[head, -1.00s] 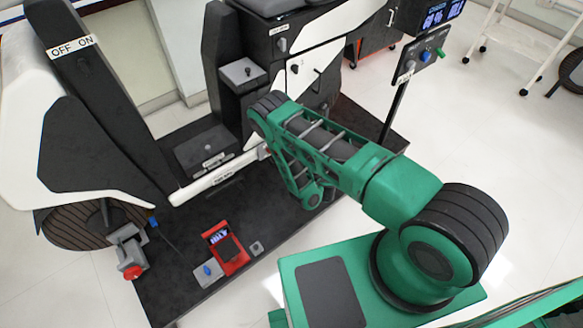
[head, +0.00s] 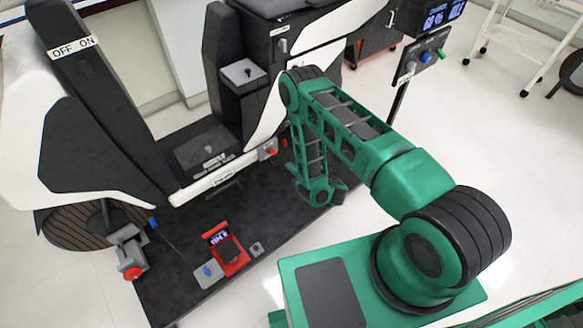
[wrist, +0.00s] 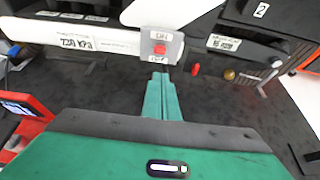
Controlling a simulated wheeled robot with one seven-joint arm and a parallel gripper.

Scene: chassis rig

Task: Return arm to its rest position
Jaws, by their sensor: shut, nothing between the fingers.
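My green arm (head: 345,125) is bent, with its elbow raised and its forearm hanging down over the black platform. In the wrist view my gripper (wrist: 160,78) has its two green fingers together, with nothing between them. The fingertips appear just below a grey box with a red button (wrist: 160,48) on the white beam. I cannot tell whether they touch it. In the head view the fingers are not clearly visible.
The chassis beam (head: 215,178) and black seat-like blocks stand left of my arm. A red device with a screen (head: 229,250) lies on the black platform (head: 180,295). A post with a control box (head: 425,60) stands to the right.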

